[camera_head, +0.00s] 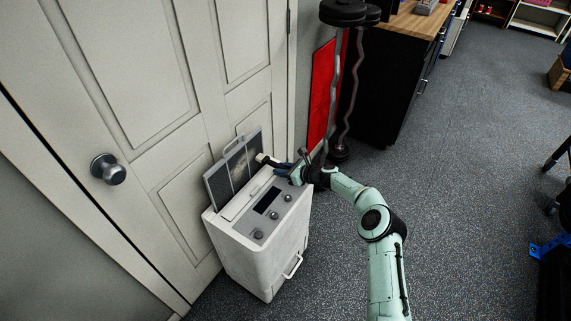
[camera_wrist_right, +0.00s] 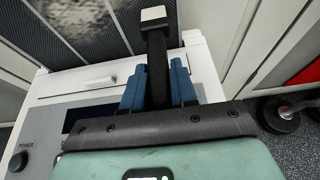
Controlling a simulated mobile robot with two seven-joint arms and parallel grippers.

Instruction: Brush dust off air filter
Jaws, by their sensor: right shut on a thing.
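The air filter (camera_head: 233,169) is a dark grey mesh panel in a grey frame, standing tilted at the top back of a white machine (camera_head: 262,262). A pale patch of dust shows on its mesh, also seen on the filter (camera_wrist_right: 122,22) in the right wrist view. My right gripper (camera_head: 284,167) is shut on a brush (camera_head: 264,158) with a dark handle and pale head. In the right wrist view the brush (camera_wrist_right: 155,40) stands between the blue fingers, its pale head near the mesh; I cannot tell whether it touches. My left gripper is out of view.
A white door with a round knob (camera_head: 108,169) stands behind the machine. A weight rack with curled bars (camera_head: 335,100) and a red panel (camera_head: 321,92) are to the right. A black cabinet with wooden top (camera_head: 412,22) stands beyond. Grey floor at right is mostly clear.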

